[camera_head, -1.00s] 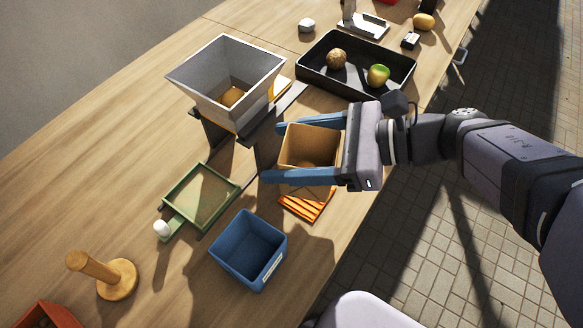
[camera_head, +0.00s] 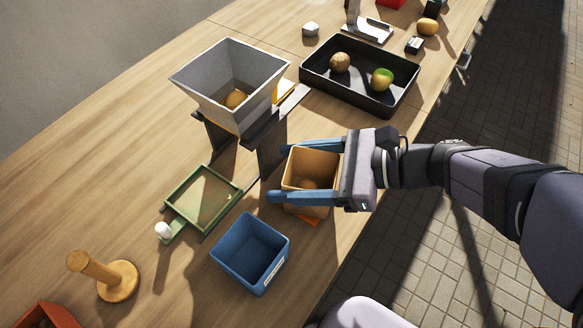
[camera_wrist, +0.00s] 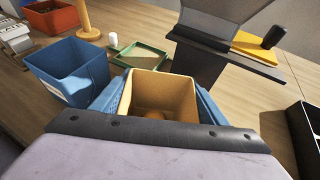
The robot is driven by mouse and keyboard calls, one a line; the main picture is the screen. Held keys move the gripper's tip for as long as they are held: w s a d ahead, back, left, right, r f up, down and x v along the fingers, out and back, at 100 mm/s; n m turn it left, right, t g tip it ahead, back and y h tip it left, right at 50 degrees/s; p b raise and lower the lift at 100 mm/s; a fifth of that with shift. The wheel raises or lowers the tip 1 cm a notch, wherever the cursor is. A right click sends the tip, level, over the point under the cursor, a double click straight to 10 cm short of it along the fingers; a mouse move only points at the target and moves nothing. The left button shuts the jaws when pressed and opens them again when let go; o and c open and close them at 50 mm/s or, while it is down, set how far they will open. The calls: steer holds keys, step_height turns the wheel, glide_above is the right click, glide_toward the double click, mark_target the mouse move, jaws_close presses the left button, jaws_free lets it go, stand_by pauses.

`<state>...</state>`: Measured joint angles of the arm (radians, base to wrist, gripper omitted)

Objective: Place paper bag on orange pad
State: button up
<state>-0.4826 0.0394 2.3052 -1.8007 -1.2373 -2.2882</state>
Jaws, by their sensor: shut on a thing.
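The tan open-topped paper bag (camera_head: 312,163) is upright between the blue fingers of my gripper (camera_head: 276,172), which is shut on it. A brownish round item lies inside the bag; it also shows in the wrist view (camera_wrist: 154,113). The bag (camera_wrist: 162,80) fills the space between the fingers in the wrist view. The orange pad (camera_head: 312,219) is mostly hidden under the bag and gripper, with only a small corner showing. I cannot tell whether the bag touches the pad.
A blue bin (camera_head: 250,252) stands just left of and below the bag. A grey hopper (camera_head: 205,85) on a dark stand is behind it. A green tray (camera_head: 182,226) lies to the left. A black tray (camera_head: 310,72) with produce is at the back. The table's right edge is close.

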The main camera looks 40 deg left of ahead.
steer(key=shift+f, duration=0.1)
steer(key=o, duration=1.1)
steer(key=shift+r, duration=0.2)
steer(key=v, duration=1.2)
steer(key=shift+b, duration=0.35)
steer(key=shift+w, duration=0.1)
